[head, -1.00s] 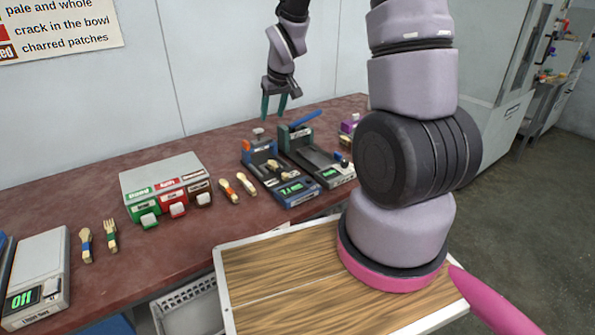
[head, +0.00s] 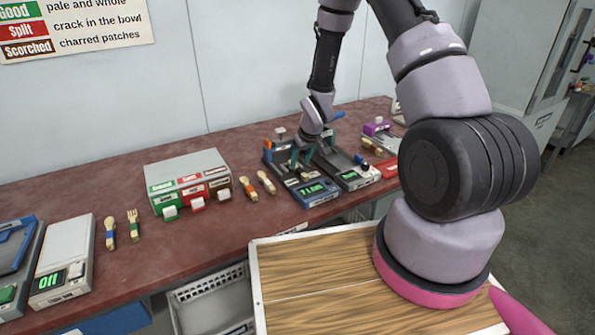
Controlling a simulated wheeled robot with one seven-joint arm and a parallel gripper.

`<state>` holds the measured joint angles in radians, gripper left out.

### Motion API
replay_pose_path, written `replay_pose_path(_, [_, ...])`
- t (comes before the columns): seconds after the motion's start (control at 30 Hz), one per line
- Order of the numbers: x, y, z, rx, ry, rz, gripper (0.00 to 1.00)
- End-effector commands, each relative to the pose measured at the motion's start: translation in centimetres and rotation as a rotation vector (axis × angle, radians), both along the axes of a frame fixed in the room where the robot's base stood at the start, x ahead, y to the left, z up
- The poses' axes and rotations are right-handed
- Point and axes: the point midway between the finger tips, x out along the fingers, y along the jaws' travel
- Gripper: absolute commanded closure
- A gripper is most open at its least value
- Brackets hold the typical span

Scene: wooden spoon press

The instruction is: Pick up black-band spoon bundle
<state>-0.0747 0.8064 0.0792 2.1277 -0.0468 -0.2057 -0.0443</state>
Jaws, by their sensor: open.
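My gripper (head: 301,160) reaches down, with its teal fingers open and apart, over the left one of two dark press-like devices (head: 316,192) with a lit green display. A small pale wooden bundle (head: 303,176) lies on that device, just below and between the fingertips. The gripper hides much of it, and its band colour is too small to tell. Two more wooden bundles lie on the table left of the device: one with a reddish-orange band (head: 248,187) and a paler one (head: 266,182). I cannot tell a black band on either.
A second device (head: 352,178) stands close right of the gripper. A wooden-topped surface (head: 320,285) is in front.

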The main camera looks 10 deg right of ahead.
Motion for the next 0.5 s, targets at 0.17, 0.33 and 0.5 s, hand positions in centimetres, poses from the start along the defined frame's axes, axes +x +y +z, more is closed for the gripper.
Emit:
replay_pose_path(0.17, [0.9,0.3,-2.7,-0.001,0.002,0.000,0.45])
replay_pose_path(0.33, [1.3,0.4,-3.6,0.000,0.001,0.000,0.45])
replay_pose_path(0.5, [1.3,0.4,-3.5,0.000,0.001,0.000,0.45])
